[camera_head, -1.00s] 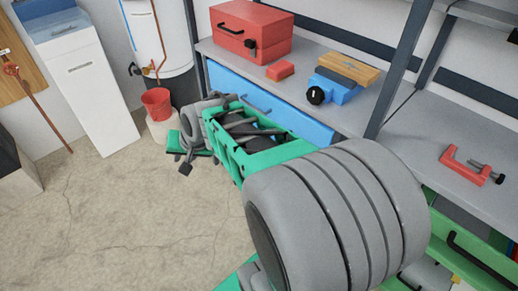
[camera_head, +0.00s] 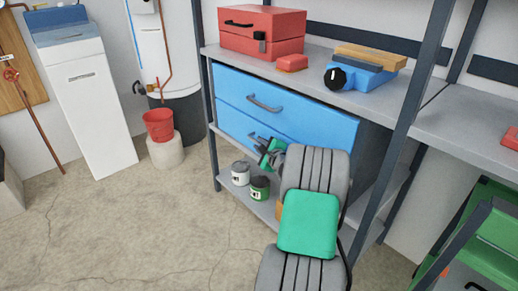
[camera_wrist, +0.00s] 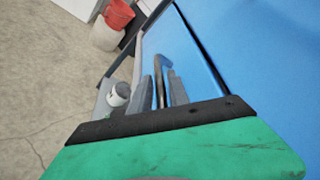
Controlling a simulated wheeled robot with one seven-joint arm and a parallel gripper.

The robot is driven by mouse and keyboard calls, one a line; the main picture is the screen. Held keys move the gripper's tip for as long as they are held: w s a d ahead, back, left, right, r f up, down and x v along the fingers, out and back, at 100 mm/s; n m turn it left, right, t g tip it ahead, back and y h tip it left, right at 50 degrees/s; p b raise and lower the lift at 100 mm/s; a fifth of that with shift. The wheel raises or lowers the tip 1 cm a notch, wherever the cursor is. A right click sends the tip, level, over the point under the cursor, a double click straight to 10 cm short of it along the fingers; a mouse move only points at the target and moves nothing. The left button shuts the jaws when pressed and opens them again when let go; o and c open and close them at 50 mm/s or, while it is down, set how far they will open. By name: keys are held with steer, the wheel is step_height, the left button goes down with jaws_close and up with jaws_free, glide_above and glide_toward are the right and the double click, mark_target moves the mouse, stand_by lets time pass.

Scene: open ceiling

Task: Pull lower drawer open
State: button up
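The blue two-drawer unit stands under the workbench in the head view. Its upper drawer (camera_head: 264,96) has a dark bar handle. The lower drawer (camera_head: 312,137) looks shut, and its handle (camera_head: 257,137) is partly hidden by my gripper (camera_head: 264,148). In the wrist view the lower drawer handle (camera_wrist: 160,78) stands between the two grey fingers of my gripper (camera_wrist: 161,92). The fingers are apart, one on each side of the bar, with narrow gaps showing. Whether either finger touches the bar is unclear.
A white can (camera_head: 240,173) and a green can (camera_head: 260,188) stand on the low shelf beside my gripper. A grey shelf post (camera_head: 402,130) rises to the right of the drawers. The floor in front and to the left is clear.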

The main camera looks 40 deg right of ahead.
steer(key=shift+w+d+f, duration=0.1)
steer(key=shift+w+d, duration=0.05)
steer(key=shift+w, duration=0.45)
steer(key=shift+c, duration=0.5)
jaws_close()
stand_by(0.5)
